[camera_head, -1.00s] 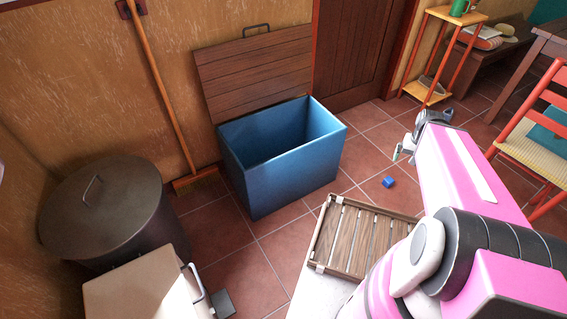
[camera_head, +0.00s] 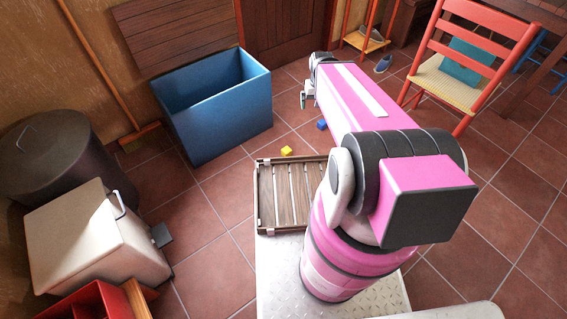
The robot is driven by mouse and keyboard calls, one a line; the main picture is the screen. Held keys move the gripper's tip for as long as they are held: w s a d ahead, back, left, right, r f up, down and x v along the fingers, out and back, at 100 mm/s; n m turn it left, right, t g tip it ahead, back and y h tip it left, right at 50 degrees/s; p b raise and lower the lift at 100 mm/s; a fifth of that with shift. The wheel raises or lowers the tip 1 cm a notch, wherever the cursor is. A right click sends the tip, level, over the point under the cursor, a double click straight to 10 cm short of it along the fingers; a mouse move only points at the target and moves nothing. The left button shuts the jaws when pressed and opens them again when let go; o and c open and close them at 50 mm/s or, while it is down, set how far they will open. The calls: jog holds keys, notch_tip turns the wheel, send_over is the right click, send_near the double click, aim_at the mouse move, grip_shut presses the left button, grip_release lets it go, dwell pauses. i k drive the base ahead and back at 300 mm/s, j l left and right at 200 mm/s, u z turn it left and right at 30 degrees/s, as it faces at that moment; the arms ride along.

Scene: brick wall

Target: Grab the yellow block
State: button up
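A small yellow block (camera_head: 286,151) lies on the tiled floor, just beyond the far edge of the wooden slatted tray (camera_head: 257,200) on my base. My gripper (camera_head: 304,97) is at the far end of my pink arm, above the floor and to the upper right of the yellow block. It is apart from the block. The gripper is small and partly hidden by the arm, so its finger opening is not clear. A small blue block (camera_head: 322,124) lies on the floor to the right of the yellow one, close beside the arm in the picture.
An open blue chest (camera_head: 215,120) stands behind the yellow block to the left. A beige pedal bin (camera_head: 90,240) and a dark round bin (camera_head: 50,165) stand at the left. A red chair (camera_head: 470,70) stands at the right.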

aim_at(286, 151)
jog(key=k+l+u, duration=0.4)
jog(key=l+u, duration=0.2)
jog(key=k+l, duration=0.1)
jog(key=l, duration=1.1)
jog(key=z, duration=0.05)
